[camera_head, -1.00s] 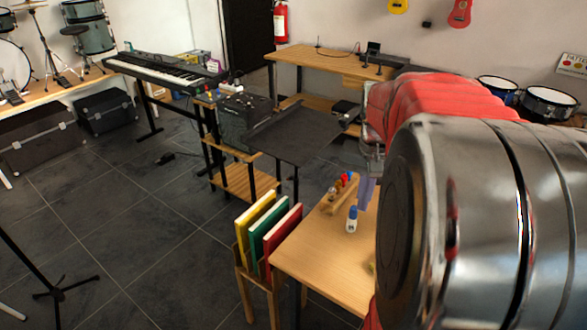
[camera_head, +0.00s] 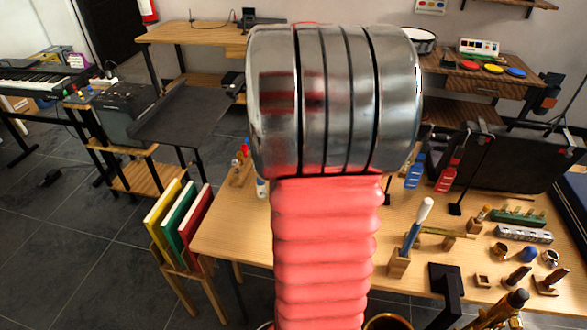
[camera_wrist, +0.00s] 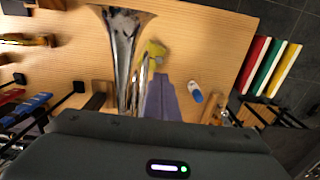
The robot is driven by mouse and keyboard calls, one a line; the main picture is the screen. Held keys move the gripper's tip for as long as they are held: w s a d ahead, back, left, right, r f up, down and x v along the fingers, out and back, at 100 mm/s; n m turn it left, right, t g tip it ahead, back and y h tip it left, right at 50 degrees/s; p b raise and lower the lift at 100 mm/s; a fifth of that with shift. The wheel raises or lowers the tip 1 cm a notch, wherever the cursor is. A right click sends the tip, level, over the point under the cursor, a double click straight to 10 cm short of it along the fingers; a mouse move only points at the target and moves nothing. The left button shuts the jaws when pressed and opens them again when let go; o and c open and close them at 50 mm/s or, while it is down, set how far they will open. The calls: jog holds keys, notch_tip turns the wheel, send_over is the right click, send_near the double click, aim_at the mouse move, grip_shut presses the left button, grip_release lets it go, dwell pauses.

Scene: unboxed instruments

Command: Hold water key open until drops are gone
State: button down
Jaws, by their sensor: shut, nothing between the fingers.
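A shiny brass instrument (camera_wrist: 124,50) shows in the wrist view, with its flared bell at the top and its tubing running down toward my gripper. My gripper (camera_wrist: 163,82) has two purple fingers that are shut together and empty, just right of the tubing. I cannot tell whether they touch it. The water key and any drops cannot be made out. In the head view my arm hides the gripper and most of that part of the table. A brass rim (camera_head: 388,322) shows at the bottom edge; I cannot tell whether it belongs to the same instrument.
The wooden table (camera_head: 225,238) holds a white-and-blue bottle (camera_wrist: 195,92), a yellow cloth-like item (camera_wrist: 156,48), a blue-handled tool (camera_head: 412,238) in a wooden stand and several small parts at right. Coloured books (camera_head: 182,222) stand in a rack at left. Bare table lies left of my arm.

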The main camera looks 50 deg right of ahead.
notch_tip(320, 180, down, 12)
jog(key=shift+f, duration=0.2)
dwell(0.4)
